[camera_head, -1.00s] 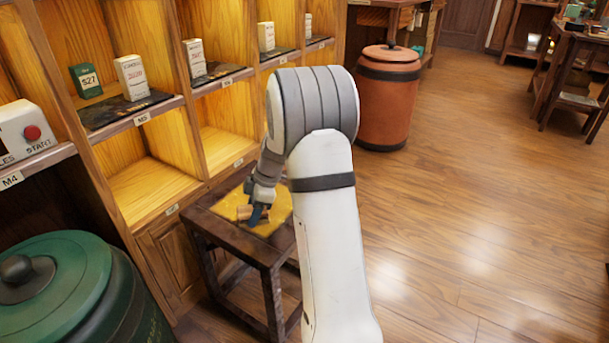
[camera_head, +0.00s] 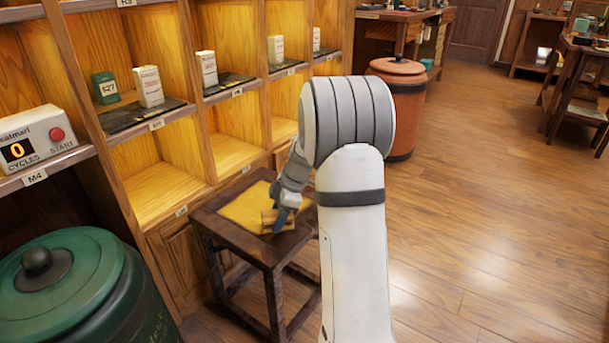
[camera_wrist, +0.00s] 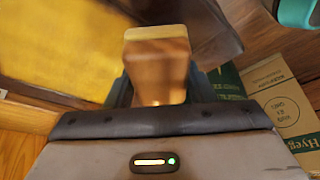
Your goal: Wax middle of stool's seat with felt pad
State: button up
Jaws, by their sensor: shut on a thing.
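A dark wooden stool (camera_head: 268,253) stands in front of the shelves, with a yellow panel (camera_head: 243,205) in the middle of its seat. My gripper (camera_head: 280,216) is over the near right part of the seat. It is shut on a wooden block with a pale end, the felt pad (camera_wrist: 157,60). The pad also shows in the head view (camera_head: 270,218). In the wrist view the yellow panel (camera_wrist: 55,45) lies to the left of the pad, and the dark seat frame is behind it. I cannot tell whether the pad touches the seat.
A green lidded drum (camera_head: 70,285) stands at the front left. Shelves (camera_head: 165,190) with small boxes run behind the stool. A counter box (camera_head: 35,140) reads 0. A brown barrel (camera_head: 400,110) stands farther back. The floor to the right is open.

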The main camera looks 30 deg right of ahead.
jog(key=shift+r+p, duration=1.3)
jog(key=shift+r, duration=1.35)
